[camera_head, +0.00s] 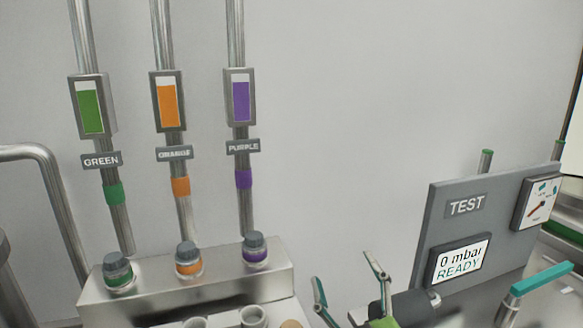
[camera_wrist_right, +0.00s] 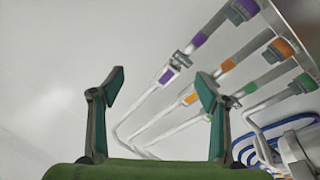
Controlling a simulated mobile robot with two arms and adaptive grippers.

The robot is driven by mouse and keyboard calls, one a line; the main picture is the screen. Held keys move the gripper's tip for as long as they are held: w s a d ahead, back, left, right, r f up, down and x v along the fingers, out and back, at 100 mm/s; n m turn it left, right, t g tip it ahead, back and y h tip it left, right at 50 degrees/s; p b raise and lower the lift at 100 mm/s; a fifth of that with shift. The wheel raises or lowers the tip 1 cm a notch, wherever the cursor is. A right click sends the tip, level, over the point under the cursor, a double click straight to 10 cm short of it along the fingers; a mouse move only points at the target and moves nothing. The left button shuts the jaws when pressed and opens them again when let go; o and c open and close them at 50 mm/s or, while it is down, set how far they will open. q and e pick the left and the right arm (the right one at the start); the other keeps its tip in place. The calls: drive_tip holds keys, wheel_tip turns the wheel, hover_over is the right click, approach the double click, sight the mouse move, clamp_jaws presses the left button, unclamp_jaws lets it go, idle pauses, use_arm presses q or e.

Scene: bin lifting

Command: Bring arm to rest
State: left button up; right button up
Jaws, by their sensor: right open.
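My right gripper (camera_head: 346,278) stands in the lower middle of the head view, with its two fingers spread and pointing up. It is open and nothing shows between the fingers. It is left of the TEST panel and right of the metal block with the capped bottles. In the right wrist view the gripper (camera_wrist_right: 160,82) also shows its two green-padded fingers wide apart, with the pipes and wall behind them. My left gripper is in neither view.
A metal block (camera_head: 190,292) holds a green-banded (camera_head: 118,270), an orange-banded (camera_head: 188,260) and a purple-banded bottle (camera_head: 255,249) under labelled pipes. The TEST panel (camera_head: 440,215) has a display (camera_head: 460,260) reading "0 mbar READY" and a gauge (camera_head: 538,203). Cups (camera_head: 253,317) stand at the bottom edge.

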drive_tip(key=s+d+f+m+g+h, duration=0.1)
drive_tip(key=s+d+f+m+g, duration=0.15)
drive_tip(key=f, duration=0.45)
drive_tip(key=s+d+f+m+g+h, duration=0.1)
drive_tip(key=s+d+f+g+h, duration=0.2)
drive_tip(key=f, duration=0.5)
drive_tip(key=s+d+f+m+g, duration=0.2)
drive_tip(key=s+d+f+g, duration=0.15)
drive_tip(key=f, duration=0.35)
drive_tip(key=s+d+f+g, duration=0.1)
drive_tip(key=s+f+g, duration=0.4)
drive_tip(key=s, duration=0.5)
drive_tip(key=s+d+f+g, duration=0.1)
drive_tip(key=s+f+g, duration=0.2)
drive_tip(key=s+f, duration=0.8)
drive_tip(key=f, duration=2.2)
drive_tip(key=s+d+f+g, duration=0.2)
drive_tip(key=s+f, duration=1.3)
drive_tip(key=s, duration=0.1)
drive_tip(key=shift+s+d+f, duration=0.15)
drive_tip(key=shift+s+d, duration=0.15)
drive_tip(key=shift+s, duration=0.05)
drive_tip(key=shift+m, duration=0.25)
